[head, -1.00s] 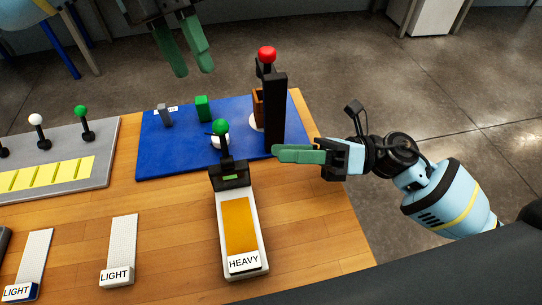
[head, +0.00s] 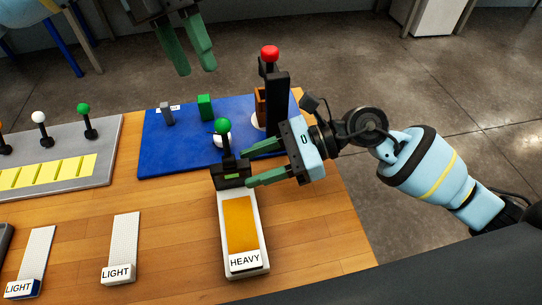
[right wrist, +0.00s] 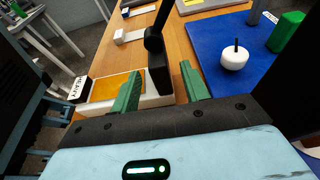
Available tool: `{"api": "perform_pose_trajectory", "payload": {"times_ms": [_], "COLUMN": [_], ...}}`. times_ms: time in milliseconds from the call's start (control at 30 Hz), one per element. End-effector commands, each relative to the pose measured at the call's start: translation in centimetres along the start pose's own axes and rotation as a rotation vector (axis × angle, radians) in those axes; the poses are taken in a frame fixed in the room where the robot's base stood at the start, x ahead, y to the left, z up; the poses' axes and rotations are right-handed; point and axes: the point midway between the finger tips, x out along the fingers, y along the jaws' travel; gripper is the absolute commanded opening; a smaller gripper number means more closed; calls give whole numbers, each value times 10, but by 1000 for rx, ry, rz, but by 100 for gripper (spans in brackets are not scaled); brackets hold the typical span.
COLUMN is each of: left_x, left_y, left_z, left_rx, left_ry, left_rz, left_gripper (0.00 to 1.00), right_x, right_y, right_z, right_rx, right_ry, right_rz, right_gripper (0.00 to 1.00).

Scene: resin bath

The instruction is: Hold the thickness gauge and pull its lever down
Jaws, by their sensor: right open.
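The thickness gauge appears to be the black housing (head: 231,176) with a small green display, at the far end of a white base (head: 262,255) with an orange pad labelled HEAVY. Its lever (head: 223,127) stands upright with a green ball on top. My right gripper (head: 246,170) is open, fingers pointing left at the gauge's right side; contact cannot be told. In the right wrist view, the black housing (right wrist: 158,82) shows beyond and between the open fingers (right wrist: 160,72). My left gripper (head: 196,72) hangs open and empty above the far edge of the table.
A blue mat (head: 170,152) holds a green block (head: 205,106), a small grey piece (head: 166,113) and a white round pot (right wrist: 234,57). A tall black post (head: 277,95) with a red ball stands close behind my right gripper. A grey lever panel (head: 95,182) is at left.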

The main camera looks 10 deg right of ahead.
Motion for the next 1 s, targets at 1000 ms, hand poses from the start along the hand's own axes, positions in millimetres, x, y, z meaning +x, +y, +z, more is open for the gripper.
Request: {"api": "perform_pose_trajectory", "payload": {"times_ms": [1000], "left_x": [0], "left_y": [0], "left_z": [0], "left_rx": [0], "left_ry": [0], "left_rz": [0], "left_gripper": [36], "right_x": [51], "right_y": [0], "right_z": [0], "right_rx": [2], "right_ry": [-1], "right_rz": [-1], "right_gripper": [13]}}
